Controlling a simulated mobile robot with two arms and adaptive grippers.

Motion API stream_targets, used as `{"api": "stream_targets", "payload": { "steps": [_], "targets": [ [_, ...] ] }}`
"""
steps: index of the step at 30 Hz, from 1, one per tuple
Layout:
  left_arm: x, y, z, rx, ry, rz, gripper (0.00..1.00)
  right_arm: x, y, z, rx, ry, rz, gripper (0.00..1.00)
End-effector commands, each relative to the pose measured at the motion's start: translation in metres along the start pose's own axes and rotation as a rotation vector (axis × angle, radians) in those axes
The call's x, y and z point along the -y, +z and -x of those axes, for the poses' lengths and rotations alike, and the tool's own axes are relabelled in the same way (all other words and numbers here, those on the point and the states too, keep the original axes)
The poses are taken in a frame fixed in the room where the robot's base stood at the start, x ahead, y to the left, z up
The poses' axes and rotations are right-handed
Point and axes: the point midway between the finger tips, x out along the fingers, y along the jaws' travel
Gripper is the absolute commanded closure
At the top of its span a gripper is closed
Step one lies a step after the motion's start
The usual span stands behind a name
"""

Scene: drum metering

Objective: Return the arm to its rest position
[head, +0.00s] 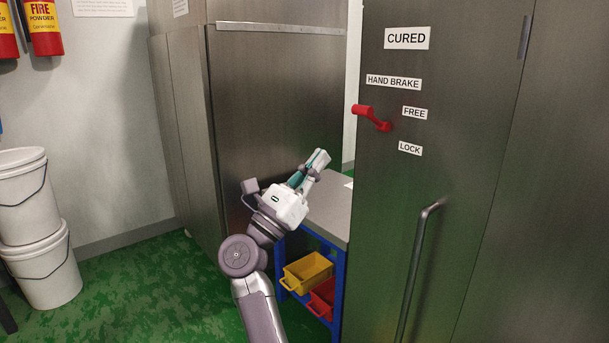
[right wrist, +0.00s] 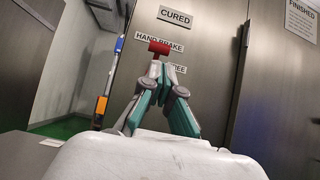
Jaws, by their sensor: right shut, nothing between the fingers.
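My right gripper (head: 318,160) is raised in front of the steel cabinets, above the grey top of a small blue-framed bench. Its fingers are shut with nothing between them. The right wrist view shows the same fingers (right wrist: 156,66) meeting at their tips, with a red handle (right wrist: 158,47) in line behind them. My left gripper is not in view.
The CURED cabinet (head: 455,200) with a long vertical bar handle (head: 416,265) stands at right. The bench (head: 330,213) holds a yellow bin (head: 307,271) and a red bin (head: 323,299) below its top. White buckets (head: 40,260) stand at left. Green floor between is clear.

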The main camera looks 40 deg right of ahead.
Motion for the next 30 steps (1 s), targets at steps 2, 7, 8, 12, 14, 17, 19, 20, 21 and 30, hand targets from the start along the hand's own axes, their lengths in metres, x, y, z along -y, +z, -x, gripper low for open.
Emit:
{"api": "stream_targets", "payload": {
  "steps": [2,7,8,12,14,17,19,20,21,30],
  "targets": [
    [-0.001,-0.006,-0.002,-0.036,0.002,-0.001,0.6,0.0,0.0,0.002,0.0,0.0,0.0,1.0],
    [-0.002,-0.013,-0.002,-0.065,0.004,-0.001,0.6,0.0,0.001,0.003,0.0,-0.001,0.001,1.0],
    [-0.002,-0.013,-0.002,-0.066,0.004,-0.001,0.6,0.0,0.001,0.003,0.0,-0.001,0.001,1.0],
    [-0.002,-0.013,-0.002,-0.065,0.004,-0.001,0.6,0.0,0.001,0.003,-0.001,-0.001,0.001,1.0],
    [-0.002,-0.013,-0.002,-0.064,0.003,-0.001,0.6,0.0,0.001,0.002,-0.001,-0.001,0.001,1.0],
    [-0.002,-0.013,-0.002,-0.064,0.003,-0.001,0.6,0.0,0.001,0.002,-0.001,-0.001,0.001,1.0],
    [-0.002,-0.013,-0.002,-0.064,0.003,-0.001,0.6,0.0,0.001,0.002,-0.001,-0.001,0.001,1.0],
    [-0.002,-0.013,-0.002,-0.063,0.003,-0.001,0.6,0.0,0.001,0.003,-0.001,-0.001,0.001,1.0],
    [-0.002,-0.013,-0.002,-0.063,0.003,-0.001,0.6,0.0,0.0,0.003,-0.001,0.0,0.001,1.0],
    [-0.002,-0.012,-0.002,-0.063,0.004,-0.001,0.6,-0.02,0.017,0.052,0.34,0.263,0.332,1.0]
  ]
}}
